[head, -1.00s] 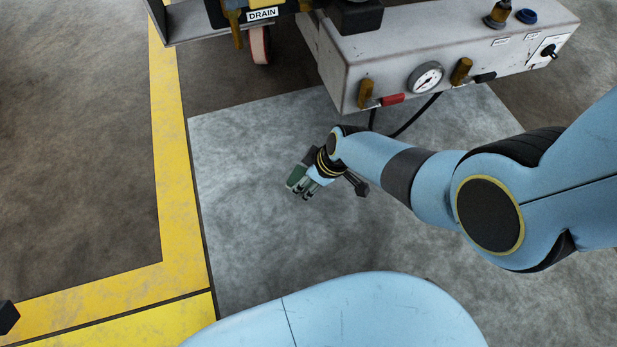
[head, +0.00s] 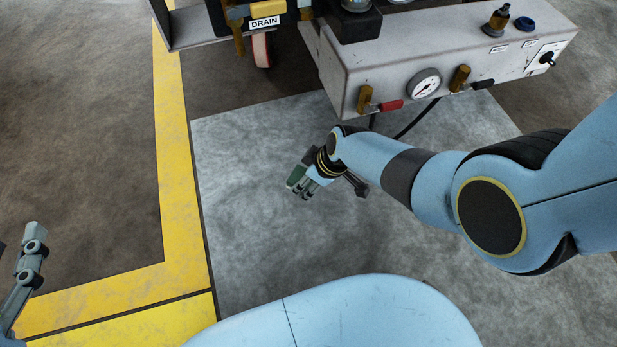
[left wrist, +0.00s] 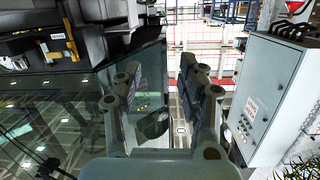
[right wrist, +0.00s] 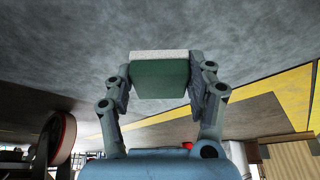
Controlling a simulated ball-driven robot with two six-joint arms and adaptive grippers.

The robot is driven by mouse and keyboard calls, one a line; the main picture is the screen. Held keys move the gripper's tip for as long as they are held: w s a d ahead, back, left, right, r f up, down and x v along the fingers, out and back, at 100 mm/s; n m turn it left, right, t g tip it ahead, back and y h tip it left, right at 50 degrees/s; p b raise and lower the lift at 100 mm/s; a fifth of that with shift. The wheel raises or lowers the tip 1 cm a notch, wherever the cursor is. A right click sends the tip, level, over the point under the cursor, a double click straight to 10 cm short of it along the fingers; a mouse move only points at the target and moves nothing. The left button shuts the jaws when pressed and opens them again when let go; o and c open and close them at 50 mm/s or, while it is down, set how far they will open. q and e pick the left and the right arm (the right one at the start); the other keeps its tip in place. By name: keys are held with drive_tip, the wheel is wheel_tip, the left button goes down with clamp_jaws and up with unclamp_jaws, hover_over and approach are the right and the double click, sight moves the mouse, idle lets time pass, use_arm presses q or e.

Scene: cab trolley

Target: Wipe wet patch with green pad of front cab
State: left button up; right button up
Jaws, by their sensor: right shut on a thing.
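The green pad (right wrist: 160,80) has a pale grey layer along its top edge in the right wrist view. My right gripper (right wrist: 161,88) is shut on it, one finger at each side. In the head view the pad (head: 296,176) shows small and dark green, above the pale floor area. My left gripper (left wrist: 161,78) is open and empty in the left wrist view, before a dark, glossy pane (left wrist: 65,115) with reflections. One of its fingers shows at the lower left of the head view (head: 31,255). I cannot make out a wet patch.
A trolley with a grey panel (head: 450,55), gauge (head: 424,84), valves and a DRAIN label (head: 264,22) stands at the top. A hose (head: 415,120) hangs below it. Yellow lines (head: 180,190) mark the floor. A grey cabinet (left wrist: 268,95) stands right of my left gripper.

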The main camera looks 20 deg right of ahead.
drive_tip(key=shift+r+p, duration=0.6)
drive_tip(key=shift+r, duration=0.4)
use_arm(q)
drive_tip(key=s+f+g, duration=0.4)
drive_tip(key=s+f, duration=0.3)
drive_tip(key=shift+a+f+n+g+y, duration=0.25)
drive_tip(key=shift+f+n+g+y, duration=0.05)
drive_tip(key=shift+f+n+y, duration=0.1)
drive_tip(key=shift+s, duration=0.1)
use_arm(e)
drive_tip(key=shift+s, duration=0.1)
